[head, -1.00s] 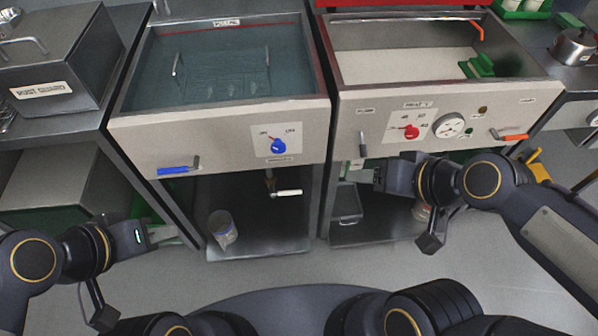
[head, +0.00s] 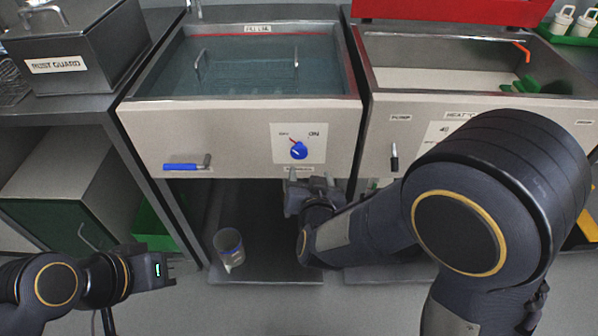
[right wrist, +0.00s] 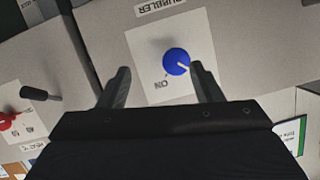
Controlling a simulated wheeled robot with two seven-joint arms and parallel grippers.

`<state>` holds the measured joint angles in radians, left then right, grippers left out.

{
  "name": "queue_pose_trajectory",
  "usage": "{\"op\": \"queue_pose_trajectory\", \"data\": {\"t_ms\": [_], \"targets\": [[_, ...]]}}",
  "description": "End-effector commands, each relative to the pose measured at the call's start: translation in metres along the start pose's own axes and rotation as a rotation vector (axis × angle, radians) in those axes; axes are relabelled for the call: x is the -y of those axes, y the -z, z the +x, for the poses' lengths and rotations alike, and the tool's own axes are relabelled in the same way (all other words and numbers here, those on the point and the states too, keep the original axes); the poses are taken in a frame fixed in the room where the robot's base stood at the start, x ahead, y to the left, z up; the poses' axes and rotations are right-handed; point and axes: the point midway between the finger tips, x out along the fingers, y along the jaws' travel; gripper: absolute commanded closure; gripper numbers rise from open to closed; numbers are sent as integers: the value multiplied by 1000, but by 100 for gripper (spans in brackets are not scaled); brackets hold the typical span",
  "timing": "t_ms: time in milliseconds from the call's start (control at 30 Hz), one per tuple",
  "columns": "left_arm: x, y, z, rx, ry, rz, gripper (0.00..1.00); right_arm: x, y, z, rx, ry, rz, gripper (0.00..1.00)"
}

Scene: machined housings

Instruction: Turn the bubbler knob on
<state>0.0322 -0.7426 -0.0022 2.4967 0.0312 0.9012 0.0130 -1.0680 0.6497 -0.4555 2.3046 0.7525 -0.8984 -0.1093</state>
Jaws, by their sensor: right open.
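The bubbler knob (head: 298,150) is a round blue knob on a white label plate on the left tank's front panel. Its red pointer is toward the upper-left mark, away from the ON mark at upper right. In the right wrist view the knob (right wrist: 177,61) shows between the finger lines, closer to the right finger. My right gripper (head: 305,178) is open and empty, just below the knob in the head view; its fingers also show apart in the right wrist view (right wrist: 160,70). My left gripper (head: 168,268) is at lower left, far from the knob; its fingers are unclear.
A blue-handled valve (head: 187,166) is left of the knob on the same panel. A black lever (head: 394,157) is on the neighbouring panel. My right arm covers much of the right panel.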

Motion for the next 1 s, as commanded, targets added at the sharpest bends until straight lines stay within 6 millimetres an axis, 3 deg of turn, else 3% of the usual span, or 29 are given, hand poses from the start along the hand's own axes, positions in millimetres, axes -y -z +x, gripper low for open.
{"op": "queue_pose_trajectory", "data": {"t_ms": [33,300,733,1000], "targets": [[6,-6,13,0,0,0,69,7,-16,4,-75,-9,-67,41],[10,-11,23,-1,0,0,69,23,-12,-3,-316,-37,-204,41],[11,-12,24,-1,0,0,69,23,8,54,-320,-39,-205,41],[11,-12,25,-1,0,0,69,23,13,69,-319,-37,-205,41]]}}
